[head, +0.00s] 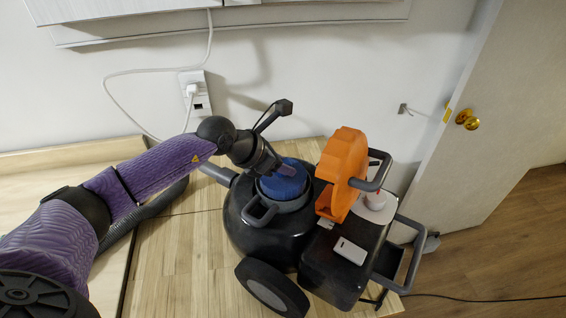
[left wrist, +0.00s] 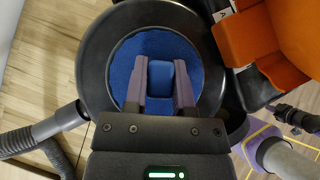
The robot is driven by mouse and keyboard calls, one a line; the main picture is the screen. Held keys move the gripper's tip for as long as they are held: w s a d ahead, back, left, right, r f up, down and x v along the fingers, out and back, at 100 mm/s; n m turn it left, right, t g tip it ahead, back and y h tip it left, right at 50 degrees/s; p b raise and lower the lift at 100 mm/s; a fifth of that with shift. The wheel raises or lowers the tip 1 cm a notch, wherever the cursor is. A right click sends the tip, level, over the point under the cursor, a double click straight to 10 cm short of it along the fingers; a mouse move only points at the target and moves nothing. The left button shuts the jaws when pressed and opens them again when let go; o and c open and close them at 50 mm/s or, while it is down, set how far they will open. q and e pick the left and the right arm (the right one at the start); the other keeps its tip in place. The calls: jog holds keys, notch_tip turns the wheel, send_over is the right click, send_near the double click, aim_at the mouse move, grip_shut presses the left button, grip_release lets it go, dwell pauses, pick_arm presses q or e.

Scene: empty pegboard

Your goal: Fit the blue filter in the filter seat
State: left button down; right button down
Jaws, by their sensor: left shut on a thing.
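The blue filter (head: 283,185) is a round blue pad with a raised block in its middle. In the left wrist view the filter (left wrist: 190,58) lies inside the dark round rim of the filter seat (left wrist: 97,55). In the head view it is within the grey ring of the seat (head: 292,206), on top of the black vacuum body. Whether it is fully seated I cannot tell. My left gripper (head: 284,168) is above it, with both fingers (left wrist: 160,80) shut on the filter's central block. The fingers hide part of the filter. My right gripper is not in view.
An orange lid (head: 343,165) stands upright to the right of the seat. The black vacuum body (head: 250,235) has a wheel (head: 270,288) and a hose (left wrist: 30,135). It stands on a wooden table (head: 185,260) by the wall. A white card (head: 350,251) lies on its right part.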

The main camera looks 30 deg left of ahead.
pick_arm(q)
jog(key=shift+f+b, duration=1.3)
jog(key=shift+f, duration=0.35)
jog(key=shift+c, duration=1.8)
grip_release()
jog(key=v, duration=1)
jog(key=shift+b, duration=0.3)
